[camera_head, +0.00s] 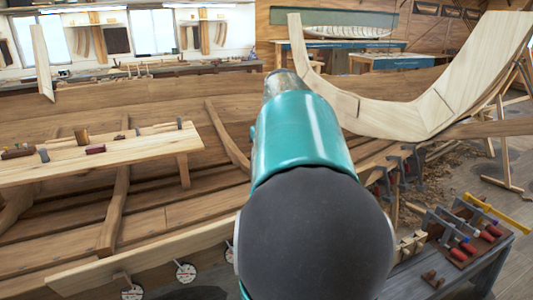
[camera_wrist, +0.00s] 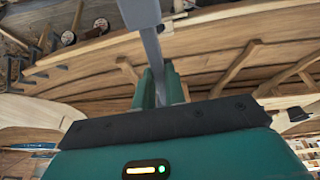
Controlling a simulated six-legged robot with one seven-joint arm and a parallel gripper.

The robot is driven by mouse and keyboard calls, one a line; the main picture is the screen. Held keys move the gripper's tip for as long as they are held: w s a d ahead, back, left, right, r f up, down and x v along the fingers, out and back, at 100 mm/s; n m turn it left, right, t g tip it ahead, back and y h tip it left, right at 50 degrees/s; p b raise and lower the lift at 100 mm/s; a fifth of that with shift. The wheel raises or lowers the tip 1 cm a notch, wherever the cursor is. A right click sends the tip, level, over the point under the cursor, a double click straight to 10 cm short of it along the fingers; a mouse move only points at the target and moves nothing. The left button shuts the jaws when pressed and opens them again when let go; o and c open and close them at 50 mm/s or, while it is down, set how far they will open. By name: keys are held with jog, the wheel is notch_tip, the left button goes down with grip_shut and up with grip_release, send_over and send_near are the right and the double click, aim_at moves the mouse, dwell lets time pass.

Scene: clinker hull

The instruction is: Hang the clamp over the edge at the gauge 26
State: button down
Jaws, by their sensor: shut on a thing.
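My gripper (camera_wrist: 158,88) is shut on a grey metal bar, part of the clamp (camera_wrist: 152,45), which runs up out of the top of the wrist view. The clamp's ends are not visible. In the head view my teal arm hides my gripper and the held clamp. Several round white gauges hang along the plank edge (camera_head: 150,258) at the lower left, one at the bottom (camera_head: 131,292), others further right (camera_head: 186,272).
Several clamps (camera_head: 392,172) hang on the hull edge right of my arm. A grey bench (camera_head: 479,274) at the lower right holds more clamps with red handles. A plank (camera_head: 70,169) with small tools lies across the hull at left. Wood shavings cover the floor at right.

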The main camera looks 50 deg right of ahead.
jog(key=shift+w+a+f, duration=0.1)
jog(key=shift+w+f, duration=0.1)
jog(key=shift+f, duration=0.2)
jog(key=shift+s+f, duration=0.2)
jog(key=shift+f, duration=0.45)
jog(key=shift+x, duration=1.05)
jog(key=shift+w+f, duration=0.15)
jog(key=shift+f, duration=0.5)
jog(key=shift+x, duration=1.85)
jog(key=shift+f, duration=0.1)
jog(key=x, duration=0.3)
jog(key=shift+w+f, duration=0.2)
jog(key=shift+f, duration=0.05)
jog(key=shift+x, duration=1.65)
jog(key=shift+w+f, duration=0.1)
jog(key=shift+f, duration=0.25)
